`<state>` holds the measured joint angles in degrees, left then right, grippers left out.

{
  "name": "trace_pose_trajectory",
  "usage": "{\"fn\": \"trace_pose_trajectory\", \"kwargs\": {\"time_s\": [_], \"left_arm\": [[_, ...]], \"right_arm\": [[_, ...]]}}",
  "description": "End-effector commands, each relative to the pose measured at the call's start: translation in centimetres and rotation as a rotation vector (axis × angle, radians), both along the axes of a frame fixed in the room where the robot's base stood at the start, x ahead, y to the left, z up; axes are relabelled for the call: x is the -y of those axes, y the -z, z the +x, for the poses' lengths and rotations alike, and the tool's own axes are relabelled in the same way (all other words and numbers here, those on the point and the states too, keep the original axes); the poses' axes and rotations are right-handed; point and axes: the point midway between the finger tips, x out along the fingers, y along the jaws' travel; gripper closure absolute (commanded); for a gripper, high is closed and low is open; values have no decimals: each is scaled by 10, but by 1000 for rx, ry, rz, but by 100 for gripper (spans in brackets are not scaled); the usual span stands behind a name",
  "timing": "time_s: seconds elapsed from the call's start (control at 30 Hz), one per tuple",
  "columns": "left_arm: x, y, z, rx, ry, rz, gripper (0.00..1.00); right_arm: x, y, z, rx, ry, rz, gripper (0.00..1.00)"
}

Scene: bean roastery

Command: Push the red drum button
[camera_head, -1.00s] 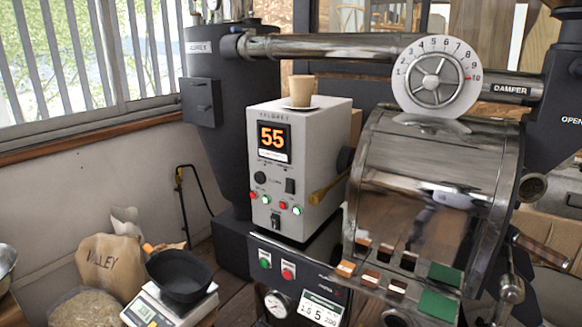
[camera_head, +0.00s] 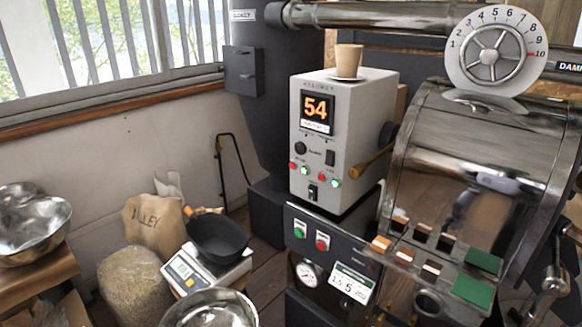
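A black front panel (camera_head: 333,262) carries a green button (camera_head: 300,229) and, to its right, a red button (camera_head: 322,241). Above it, a pale grey control box (camera_head: 345,130) has two smaller red buttons, a left one (camera_head: 293,166) and a right one (camera_head: 322,179), each with a green one to its right. The labels are too small to read, so I cannot tell which red button is the drum's. The box's display (camera_head: 317,107) reads 54. Nothing covers the buttons. Neither of my grippers shows.
A metal roaster drum (camera_head: 475,140) with a round dial (camera_head: 492,52) stands at the right. A brown cup (camera_head: 349,58) sits on the control box. A scale (camera_head: 191,268) with a black pan (camera_head: 217,238), a paper sack (camera_head: 152,228) and metal bowls (camera_head: 30,218) fill the lower left.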

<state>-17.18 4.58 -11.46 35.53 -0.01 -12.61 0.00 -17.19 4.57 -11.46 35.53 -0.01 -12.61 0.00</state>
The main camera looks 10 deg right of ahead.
Motion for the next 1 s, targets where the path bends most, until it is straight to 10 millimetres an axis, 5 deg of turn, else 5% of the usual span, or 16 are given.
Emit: {"fn": "trace_pose_trajectory", "kwargs": {"time_s": [0.7,1.0], "left_arm": [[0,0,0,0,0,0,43],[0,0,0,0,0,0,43]], "right_arm": [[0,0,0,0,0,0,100],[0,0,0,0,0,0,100]]}}
